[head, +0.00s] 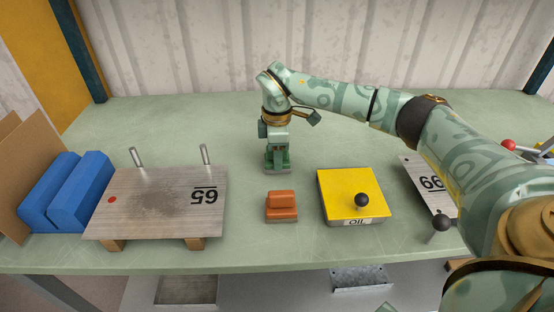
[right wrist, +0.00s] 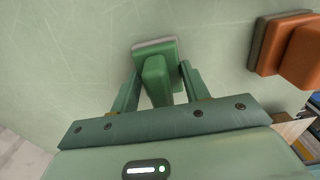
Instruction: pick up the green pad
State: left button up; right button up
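The green pad (head: 277,169) stands on the table near the middle, a green block with a grey base layer. It also shows in the right wrist view (right wrist: 157,75), with its raised grip pointing toward the camera. My right gripper (head: 277,156) points down right over the pad. In the right wrist view its two fingers (right wrist: 160,88) stand on either side of the grip, with narrow gaps visible, so it is open around it. In the head view the gripper hides much of the pad's top. My left gripper is not in view.
An orange pad (head: 282,206) with a grey base lies just in front. A yellow-topped OIL box (head: 350,190) with a black knob stands to the right. A metal plate marked 65 (head: 155,205) and blue blocks (head: 66,192) are on the left. The back table is clear.

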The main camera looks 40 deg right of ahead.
jog(key=shift+r, duration=0.1)
jog(key=shift+r, duration=0.25)
notch_tip(320, 180, up, 3)
jog(key=shift+f+p, duration=0.15)
jog(key=shift+p, duration=0.6)
jog(key=s+a+r+p, duration=0.3)
jog(key=s+a+r, duration=0.6)
jog(key=s, duration=0.1)
jog(key=shift+s+r+p, duration=0.3)
jog(key=shift+s, duration=0.05)
